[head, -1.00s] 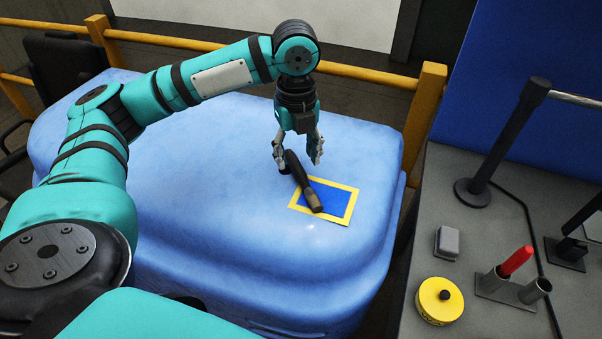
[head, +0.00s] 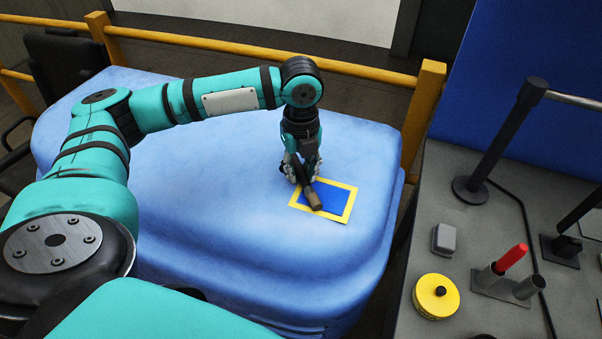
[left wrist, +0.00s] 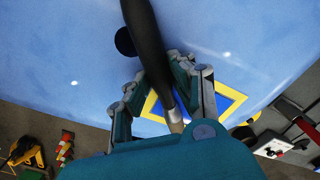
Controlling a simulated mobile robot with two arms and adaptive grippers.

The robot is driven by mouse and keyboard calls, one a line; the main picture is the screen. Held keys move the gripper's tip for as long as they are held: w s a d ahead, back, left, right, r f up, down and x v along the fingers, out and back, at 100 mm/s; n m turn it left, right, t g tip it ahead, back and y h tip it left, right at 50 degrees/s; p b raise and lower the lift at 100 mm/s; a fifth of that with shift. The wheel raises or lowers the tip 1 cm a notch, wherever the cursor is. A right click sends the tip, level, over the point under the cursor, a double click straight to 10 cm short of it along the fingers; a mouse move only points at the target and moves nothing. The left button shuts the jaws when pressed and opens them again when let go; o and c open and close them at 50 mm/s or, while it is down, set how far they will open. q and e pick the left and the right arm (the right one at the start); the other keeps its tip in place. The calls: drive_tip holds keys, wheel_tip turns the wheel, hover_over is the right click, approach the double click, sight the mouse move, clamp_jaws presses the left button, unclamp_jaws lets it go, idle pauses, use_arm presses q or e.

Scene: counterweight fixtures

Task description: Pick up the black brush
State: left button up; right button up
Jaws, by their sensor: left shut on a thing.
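The black brush (head: 309,187) lies on the blue padded surface, its brownish end over the yellow-bordered blue rectangle (head: 333,200). In the left wrist view the brush (left wrist: 148,45) runs from the top edge down between the fingers, with a round dark part at its side and a lighter tip at the bottom. My left gripper (head: 298,178) points down and is shut on the brush's middle, and its fingers (left wrist: 160,85) stand on both sides of it. The gripper hides part of the brush in the head view. My right gripper is not in view.
The blue surface (head: 210,190) is otherwise clear. A yellow rail (head: 260,63) runs behind it. At right, a grey table holds a yellow round container (head: 436,304), a grey block (head: 444,238), and a holder with a red cylinder (head: 511,257).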

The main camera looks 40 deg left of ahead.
sight(302, 174)
use_arm(q)
clamp_jaws()
drive_tip(key=shift+r, duration=0.2)
drive_tip(key=shift+r+b, duration=0.45)
drive_tip(key=shift+r, duration=0.25)
drive_tip(key=shift+s+d+r+b, duration=0.15)
drive_tip(key=shift+d+r+b, duration=0.05)
drive_tip(key=shift+r, duration=0.25)
drive_tip(key=shift+s+d+r+b, duration=0.15)
drive_tip(key=shift+r+b, duration=0.05)
drive_tip(key=shift+r, duration=0.2)
drive_tip(key=s+d+r+b, duration=0.1)
drive_tip(key=s+d+b, duration=0.1)
drive_tip(key=s+d, duration=0.8)
drive_tip(key=shift+s+d+r+b, duration=0.15)
drive_tip(key=shift+s+r+b, duration=0.15)
drive_tip(key=shift+s, duration=0.35)
